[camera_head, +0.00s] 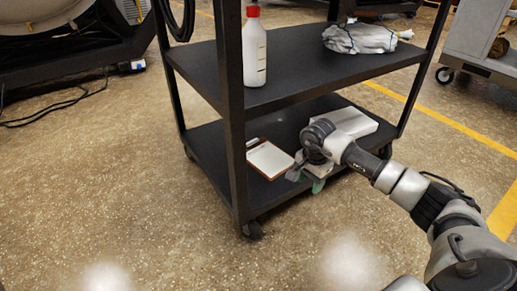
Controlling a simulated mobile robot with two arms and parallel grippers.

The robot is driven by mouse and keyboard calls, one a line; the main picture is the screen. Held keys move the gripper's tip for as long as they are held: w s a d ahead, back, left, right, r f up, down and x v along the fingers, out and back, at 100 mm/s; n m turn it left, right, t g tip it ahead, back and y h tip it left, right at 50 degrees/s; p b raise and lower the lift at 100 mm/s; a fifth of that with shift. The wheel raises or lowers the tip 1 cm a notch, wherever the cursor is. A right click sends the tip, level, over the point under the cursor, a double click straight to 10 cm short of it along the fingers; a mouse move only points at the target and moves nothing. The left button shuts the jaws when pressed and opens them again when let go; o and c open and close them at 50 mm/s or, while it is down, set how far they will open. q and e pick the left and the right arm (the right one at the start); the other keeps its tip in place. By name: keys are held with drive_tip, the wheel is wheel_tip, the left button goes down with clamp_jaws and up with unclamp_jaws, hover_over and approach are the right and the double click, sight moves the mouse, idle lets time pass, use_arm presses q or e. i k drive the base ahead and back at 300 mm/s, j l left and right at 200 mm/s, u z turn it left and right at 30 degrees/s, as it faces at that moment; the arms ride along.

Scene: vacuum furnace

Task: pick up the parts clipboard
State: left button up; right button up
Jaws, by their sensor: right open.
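The parts clipboard (272,160) is a brown board with white paper and a clip at its upper left corner. It lies flat on the lower shelf (213,137) of the black cart, near the front edge and just right of a cart post. My right gripper (306,178) is at the shelf's front edge, just right of the clipboard. It is open, and its fingers are small and partly hidden by the wrist. I cannot tell whether it touches the board. My left gripper is out of view.
A white box (349,121) lies on the lower shelf behind my right wrist. The upper shelf (300,68) holds a white bottle with a red cap (254,50) and folded cloths (360,38). The black post (233,120) stands left of the clipboard. Floor in front is clear.

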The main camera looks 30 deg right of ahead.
sight(270, 160)
drive_tip(key=i, duration=1.25)
